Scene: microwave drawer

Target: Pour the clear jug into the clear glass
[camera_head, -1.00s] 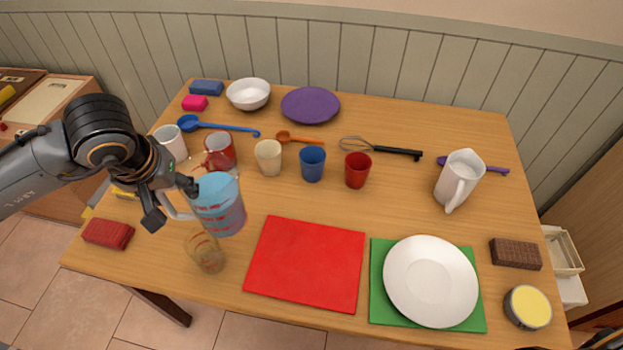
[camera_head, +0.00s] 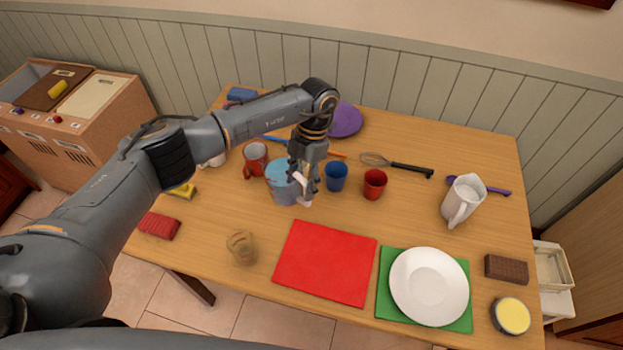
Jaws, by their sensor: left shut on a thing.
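The clear jug (camera_head: 281,184) holds blue liquid and is close to upright, left of the blue cup. My left gripper (camera_head: 304,188) is shut on its white handle, on the jug's right side. The arm reaches over from the left and the gripper points down. Whether the jug's base touches the table I cannot tell. The clear glass (camera_head: 241,248) stands upright on the table, nearer to me and left of the jug, apart from it. My right gripper is not in view.
A red mat (camera_head: 325,262) lies right of the glass. A blue cup (camera_head: 336,176) and a red cup (camera_head: 375,184) stand right of the jug, and a red mug (camera_head: 255,159) behind its left side. A white plate (camera_head: 429,286) and white pitcher (camera_head: 463,200) are further right.

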